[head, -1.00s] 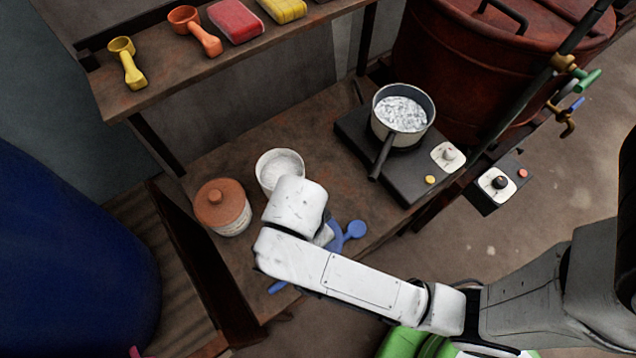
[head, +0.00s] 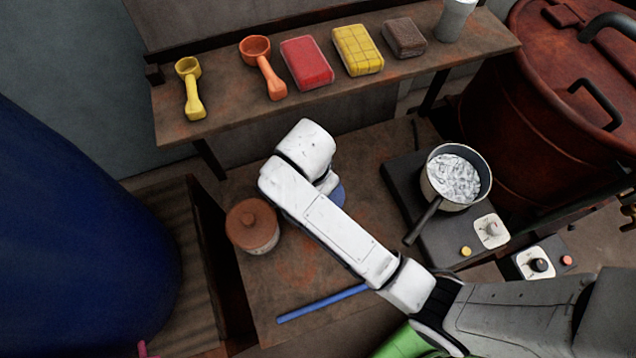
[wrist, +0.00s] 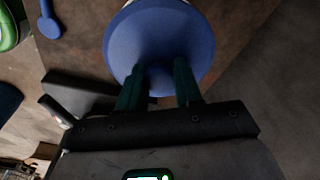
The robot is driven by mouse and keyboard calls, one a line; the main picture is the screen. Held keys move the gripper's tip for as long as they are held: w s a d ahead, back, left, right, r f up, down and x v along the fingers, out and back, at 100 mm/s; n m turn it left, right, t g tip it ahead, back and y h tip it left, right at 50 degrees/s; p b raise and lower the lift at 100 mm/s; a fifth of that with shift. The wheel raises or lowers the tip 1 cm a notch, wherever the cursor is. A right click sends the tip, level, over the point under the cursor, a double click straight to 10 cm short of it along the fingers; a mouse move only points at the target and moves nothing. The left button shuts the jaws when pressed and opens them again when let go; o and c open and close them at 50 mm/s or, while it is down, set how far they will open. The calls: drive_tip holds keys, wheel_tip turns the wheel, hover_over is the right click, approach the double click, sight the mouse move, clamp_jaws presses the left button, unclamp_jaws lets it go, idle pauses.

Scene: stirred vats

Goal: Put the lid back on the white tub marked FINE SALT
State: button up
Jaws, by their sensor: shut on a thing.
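The blue lid (wrist: 160,25) fills the top middle of the wrist view. My gripper (wrist: 158,82) is shut on the lid's small knob, one dark green finger on each side. In the head view, the lid's blue edge (head: 338,194) shows beside my white wrist, above the bench. The gripper's fingers are hidden there by my arm.
A jar with a brown lid (head: 252,226) stands left of my arm. A pot (head: 457,177) sits on a dark hotplate at right. A blue rod (head: 322,302) lies on the bench (head: 290,262) near its front edge. A shelf (head: 225,117) with scoops and coloured blocks runs behind.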

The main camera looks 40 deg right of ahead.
drive_tip(key=shift+f+b, duration=0.6)
drive_tip(key=shift+f, duration=1.7)
drive_tip(key=shift+p, duration=0.6)
drive_tip(key=shift+f, duration=0.15)
idle(1.0)
drive_tip(key=o, duration=1.1)
drive_tip(key=shift+o, duration=0.5)
drive_tip(key=o, duration=0.4)
